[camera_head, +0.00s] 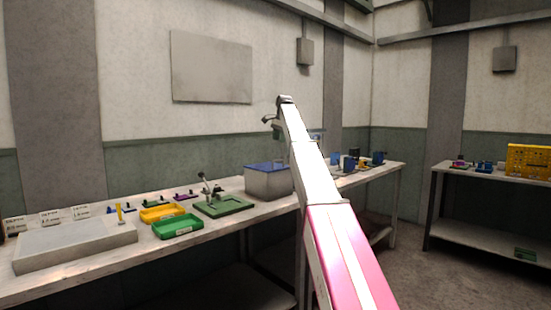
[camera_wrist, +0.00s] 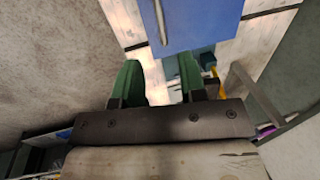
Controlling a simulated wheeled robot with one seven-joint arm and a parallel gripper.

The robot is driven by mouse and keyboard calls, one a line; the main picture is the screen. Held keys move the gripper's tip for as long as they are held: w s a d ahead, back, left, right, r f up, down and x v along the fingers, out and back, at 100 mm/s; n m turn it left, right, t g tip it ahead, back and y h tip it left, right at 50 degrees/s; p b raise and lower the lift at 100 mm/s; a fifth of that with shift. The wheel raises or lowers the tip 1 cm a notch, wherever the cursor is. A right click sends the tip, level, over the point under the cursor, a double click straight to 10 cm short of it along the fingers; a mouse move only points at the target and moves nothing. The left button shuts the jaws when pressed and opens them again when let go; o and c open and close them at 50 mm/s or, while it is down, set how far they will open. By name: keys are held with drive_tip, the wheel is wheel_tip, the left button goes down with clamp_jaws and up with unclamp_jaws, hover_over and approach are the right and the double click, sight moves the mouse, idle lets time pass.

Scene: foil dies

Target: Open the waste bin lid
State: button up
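A grey box-shaped bin (camera_head: 268,183) with a blue lid (camera_head: 262,166) stands on the long bench, right of its middle; I take it for the waste bin. The lid lies flat across its top. In the wrist view a blue panel, which looks like this lid (camera_wrist: 205,22), fills the top middle, with a thin grey bar along its left part. My gripper (camera_head: 277,132) is above the bin in the head view. In the wrist view my gripper (camera_wrist: 159,68) shows two green fingers spread apart with nothing between them, short of the blue panel. My arm hides part of the bin's right side.
Left of the bin on the long bench (camera_head: 75,283) are a green base with a lever (camera_head: 224,205), a green tray (camera_head: 178,226), a yellow tray (camera_head: 162,212) and a grey slab (camera_head: 75,245). Blue items (camera_head: 350,164) stand to its right. A second bench (camera_head: 490,183) is at right.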

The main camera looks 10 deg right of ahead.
drive_tip(key=f, duration=0.3)
drive_tip(key=w+f, duration=0.1)
drive_tip(key=f, duration=0.3)
drive_tip(key=a+f, duration=0.1)
drive_tip(key=f, duration=0.2)
drive_tip(key=shift+w+a+f, duration=0.1)
drive_tip(key=shift+w+f, duration=0.2)
clamp_jaws()
